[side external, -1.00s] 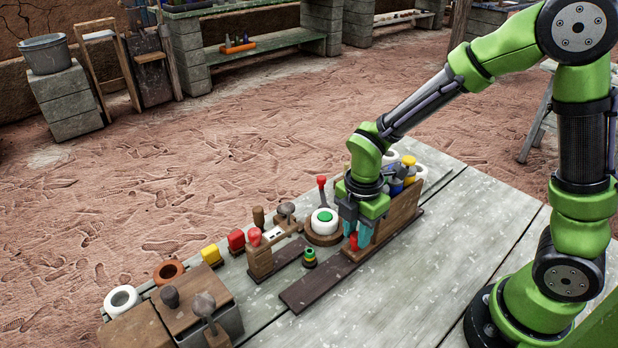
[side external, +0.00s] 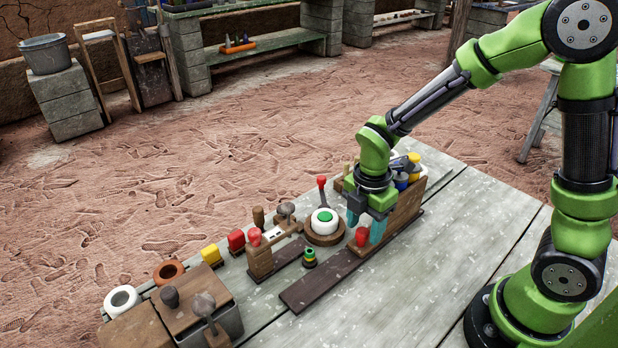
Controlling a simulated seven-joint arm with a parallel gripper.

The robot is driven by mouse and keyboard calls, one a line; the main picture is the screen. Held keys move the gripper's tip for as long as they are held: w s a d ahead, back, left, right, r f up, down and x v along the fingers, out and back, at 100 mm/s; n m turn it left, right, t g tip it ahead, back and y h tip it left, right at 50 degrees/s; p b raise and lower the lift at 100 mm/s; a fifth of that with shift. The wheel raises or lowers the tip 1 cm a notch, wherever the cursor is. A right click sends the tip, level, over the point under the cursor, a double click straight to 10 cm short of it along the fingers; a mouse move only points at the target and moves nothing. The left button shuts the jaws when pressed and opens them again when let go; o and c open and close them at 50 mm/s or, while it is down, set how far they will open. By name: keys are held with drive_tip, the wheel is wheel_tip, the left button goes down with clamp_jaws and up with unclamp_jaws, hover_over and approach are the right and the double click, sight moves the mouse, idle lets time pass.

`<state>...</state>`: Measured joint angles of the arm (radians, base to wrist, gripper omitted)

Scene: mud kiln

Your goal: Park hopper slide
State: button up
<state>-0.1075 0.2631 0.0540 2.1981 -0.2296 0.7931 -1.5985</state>
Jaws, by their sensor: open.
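The hopper slide (side external: 404,208) is a wooden box with a red knob (side external: 362,234) on its near end. It stands at the far right part of a long dark rail (side external: 322,281) on the table. My gripper (side external: 365,226) is open, with its teal fingers pointing down just above and beside the red knob. I see nothing held between the fingers. From this angle I cannot tell whether a finger touches the knob or the box. My gripper and wrist hide part of the box.
A green button on a round wooden base (side external: 325,236), a small ringed peg (side external: 310,258) and a red-knobbed wooden block (side external: 259,258) stand left of the rail. A wooden-topped box (side external: 190,310) is at the near left. The near rail and the table in front are clear.

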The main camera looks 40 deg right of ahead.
wheel_tip(320, 180, up, 17)
drive_tip(key=shift+f, duration=0.2)
idle(0.4)
drive_tip(key=s+d+r+m+t+y, duration=0.1)
drive_tip(key=s+m+t, duration=0.6)
drive_tip(key=m, duration=1.5)
drive_tip(key=shift+s+d+r+y, duration=0.35)
drive_tip(key=shift+s+r+y, duration=0.15)
drive_tip(key=shift+s+r, duration=0.2)
